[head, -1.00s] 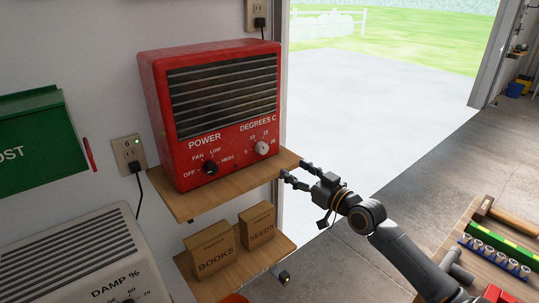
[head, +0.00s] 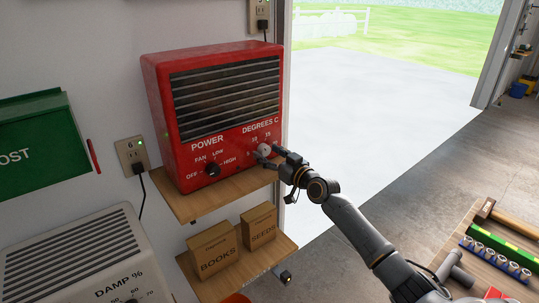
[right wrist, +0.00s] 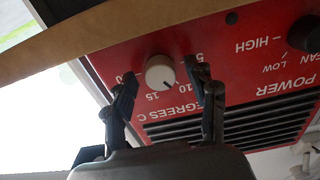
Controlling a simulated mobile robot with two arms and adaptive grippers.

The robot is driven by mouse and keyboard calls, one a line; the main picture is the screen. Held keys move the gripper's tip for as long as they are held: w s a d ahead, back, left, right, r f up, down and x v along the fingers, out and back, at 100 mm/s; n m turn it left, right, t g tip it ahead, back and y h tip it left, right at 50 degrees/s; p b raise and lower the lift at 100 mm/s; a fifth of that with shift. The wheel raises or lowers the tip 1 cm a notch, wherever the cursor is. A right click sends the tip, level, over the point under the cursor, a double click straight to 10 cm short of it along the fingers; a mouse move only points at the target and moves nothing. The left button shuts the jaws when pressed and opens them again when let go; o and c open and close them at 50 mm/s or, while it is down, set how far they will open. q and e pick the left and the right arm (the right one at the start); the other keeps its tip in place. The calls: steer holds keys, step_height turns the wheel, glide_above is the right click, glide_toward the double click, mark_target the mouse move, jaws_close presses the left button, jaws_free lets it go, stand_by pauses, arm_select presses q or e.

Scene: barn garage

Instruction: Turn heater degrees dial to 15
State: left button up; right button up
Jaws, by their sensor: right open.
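The red heater (head: 222,110) stands on a wooden shelf (head: 230,193) against the wall. Its white degrees dial (head: 264,149) is at the lower right of its front. In the right wrist view, upside down, the dial (right wrist: 160,72) has a dark mark pointing near 10, perhaps slightly toward 15. My right gripper (head: 267,154) is open at the dial. In the right wrist view its fingers (right wrist: 163,85) stand on both sides of the dial, with gaps showing, so they do not grip it. My left gripper is not in view.
The black power knob (head: 212,169) is left of the dial. The shelf edge (right wrist: 120,40) passes close by the fingers. Boxes of books (head: 213,250) and seeds (head: 259,226) stand on a lower shelf. The open doorway at right is clear.

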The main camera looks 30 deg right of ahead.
steer(key=c, duration=1.1)
steer(key=shift+c, duration=0.2)
steer(key=m, duration=0.5)
steer(key=shift+m, duration=0.4)
steer(key=m+p, duration=0.1)
steer(key=m, duration=0.4)
steer(key=shift+r+m, duration=0.1)
steer(key=shift+m, duration=0.5)
